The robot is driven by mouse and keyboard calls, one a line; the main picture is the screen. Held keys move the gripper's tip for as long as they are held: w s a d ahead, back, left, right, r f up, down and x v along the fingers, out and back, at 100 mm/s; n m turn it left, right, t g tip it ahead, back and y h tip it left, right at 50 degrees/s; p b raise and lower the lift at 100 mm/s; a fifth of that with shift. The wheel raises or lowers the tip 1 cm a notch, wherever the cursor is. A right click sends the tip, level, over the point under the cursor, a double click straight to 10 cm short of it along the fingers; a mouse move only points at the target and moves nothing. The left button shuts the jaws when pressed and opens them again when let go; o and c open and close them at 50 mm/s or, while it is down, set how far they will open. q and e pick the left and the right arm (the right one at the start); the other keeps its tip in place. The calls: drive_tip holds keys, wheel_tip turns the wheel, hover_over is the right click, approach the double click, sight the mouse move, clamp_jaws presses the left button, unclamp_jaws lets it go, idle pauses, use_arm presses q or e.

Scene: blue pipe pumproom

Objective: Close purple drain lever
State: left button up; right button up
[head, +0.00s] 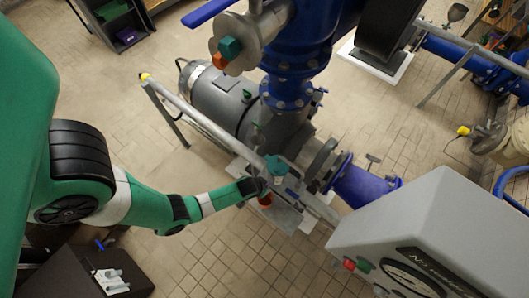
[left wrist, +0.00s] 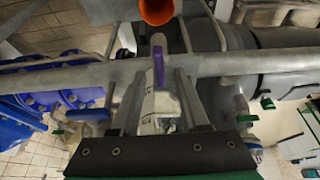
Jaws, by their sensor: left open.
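The purple drain lever (left wrist: 159,68) shows in the left wrist view as a short upright handle below an orange funnel (left wrist: 157,10). My left gripper (left wrist: 158,80) is open, with its two fingers reaching toward the pipework on either side of the lever. I cannot tell whether either finger touches it. In the head view my left gripper (head: 262,187) is at the pump's near side, by the orange funnel (head: 265,200). The purple lever cannot be made out there. My right gripper is in neither view.
A grey rail pipe (head: 195,115) runs diagonally past the grey pump motor (head: 217,95), and also crosses the left wrist view (left wrist: 60,78). A grey control box (head: 430,230) stands at the right. Tiled floor (head: 215,255) is open in front.

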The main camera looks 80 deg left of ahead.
use_arm(q)
drive_tip(key=shift+w+a+f, duration=0.15)
drive_tip(key=shift+w+f, duration=0.05)
drive_tip(key=shift+f, duration=0.45)
drive_tip(key=shift+c, duration=0.3)
clamp_jaws()
